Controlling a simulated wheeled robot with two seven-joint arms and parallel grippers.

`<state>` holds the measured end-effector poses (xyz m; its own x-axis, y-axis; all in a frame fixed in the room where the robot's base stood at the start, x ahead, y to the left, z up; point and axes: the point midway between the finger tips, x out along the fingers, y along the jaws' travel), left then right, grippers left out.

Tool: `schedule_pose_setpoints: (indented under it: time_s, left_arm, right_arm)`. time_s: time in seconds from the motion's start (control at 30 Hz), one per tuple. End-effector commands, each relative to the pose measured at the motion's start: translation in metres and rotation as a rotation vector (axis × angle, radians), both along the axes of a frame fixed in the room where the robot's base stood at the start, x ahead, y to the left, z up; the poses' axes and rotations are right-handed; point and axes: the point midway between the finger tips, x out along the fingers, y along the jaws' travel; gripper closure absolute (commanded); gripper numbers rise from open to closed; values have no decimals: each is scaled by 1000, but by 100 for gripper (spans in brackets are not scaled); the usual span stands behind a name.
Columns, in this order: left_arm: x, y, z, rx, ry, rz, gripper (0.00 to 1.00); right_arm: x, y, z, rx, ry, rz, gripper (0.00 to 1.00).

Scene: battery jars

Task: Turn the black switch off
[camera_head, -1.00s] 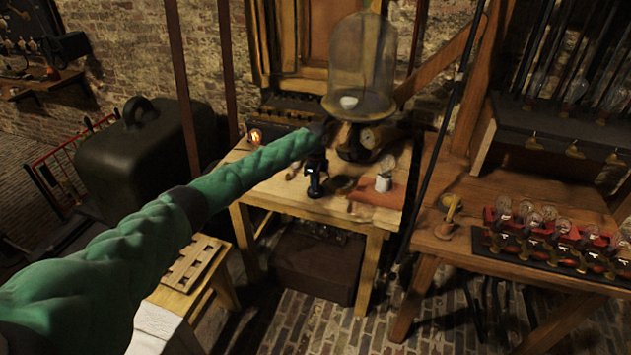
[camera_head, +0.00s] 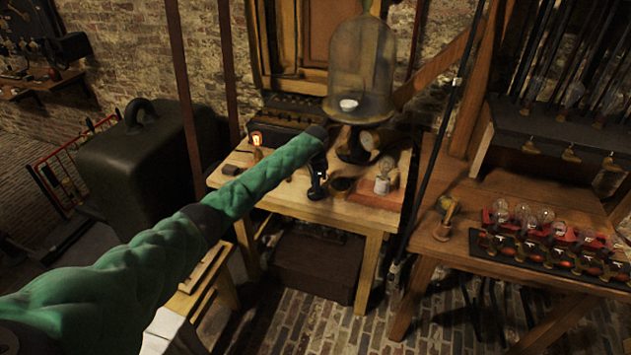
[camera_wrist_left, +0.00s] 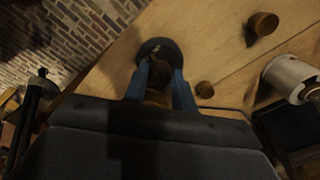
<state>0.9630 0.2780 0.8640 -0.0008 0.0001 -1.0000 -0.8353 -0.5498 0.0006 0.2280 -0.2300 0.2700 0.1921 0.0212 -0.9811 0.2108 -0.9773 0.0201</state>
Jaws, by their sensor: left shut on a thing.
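My left gripper (camera_head: 317,188) reaches over from the green arm and points down at the small wooden table (camera_head: 290,200). Its blue fingers also show in the wrist view (camera_wrist_left: 160,80), shut on a dark brownish knob (camera_wrist_left: 161,73). The knob sits over a dark round base (camera_wrist_left: 157,48) on the wood, which looks like the black switch. The fingers hide part of it, and its on or off position cannot be read. In the head view the gripper hides the held thing. My right gripper is not in view.
A glowing lamp (camera_head: 257,140) stands at the table's back left. A glass bell jar (camera_head: 360,70) on a dark stand is behind the gripper. A bulb (camera_head: 382,179) on a reddish base stands to its right. Several bulbs line a rack (camera_head: 540,240) on the right bench.

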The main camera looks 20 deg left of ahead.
Motion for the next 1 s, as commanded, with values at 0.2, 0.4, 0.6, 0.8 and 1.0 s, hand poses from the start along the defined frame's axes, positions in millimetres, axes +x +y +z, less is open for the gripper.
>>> schedule_pose_setpoints:
  time_s: [0.2, 0.4, 0.6, 0.8, 1.0]
  left_arm:
    - [1, -1, 4, -3, -1, 206, 97]
    - [1, -1, 4, -3, -1, 397, 97]
    - [1, -1, 4, -3, -1, 582, 97]
    - [1, -1, 4, -2, -2, 744, 97]
    - [1, -1, 4, -3, -2, 864, 97]
  right_arm:
    - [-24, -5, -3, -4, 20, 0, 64]
    - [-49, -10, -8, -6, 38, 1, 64]
    - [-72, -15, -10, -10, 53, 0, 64]
    - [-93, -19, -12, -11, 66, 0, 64]
    - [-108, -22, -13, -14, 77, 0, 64]
